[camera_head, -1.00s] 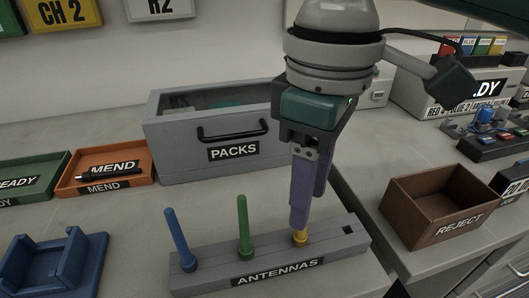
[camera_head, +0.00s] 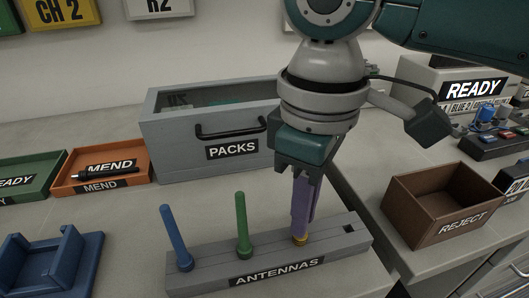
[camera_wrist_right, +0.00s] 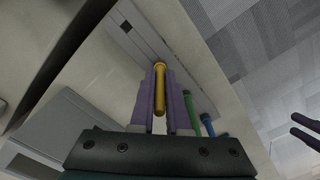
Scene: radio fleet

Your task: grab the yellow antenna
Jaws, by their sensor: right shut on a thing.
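The yellow antenna (camera_head: 300,239) stands in the grey antenna rack (camera_head: 205,274); in the head view only its yellow base shows below my fingers. In the right wrist view the yellow antenna (camera_wrist_right: 160,88) lies between the two purple fingers. My right gripper (camera_head: 301,225) points down and is shut on it. It also shows in the right wrist view (camera_wrist_right: 160,100). A green antenna (camera_head: 242,225) and a blue antenna (camera_head: 175,238) stand in the rack to the left. A square slot (camera_head: 349,228) at the rack's right end is empty.
A grey PACKS box (camera_head: 175,161) stands behind the rack. An orange MEND tray (camera_head: 135,160) and a blue cradle (camera_head: 80,262) are at the left. A brown REJECT bin (camera_head: 412,224) is on the right-hand surface, past a gap.

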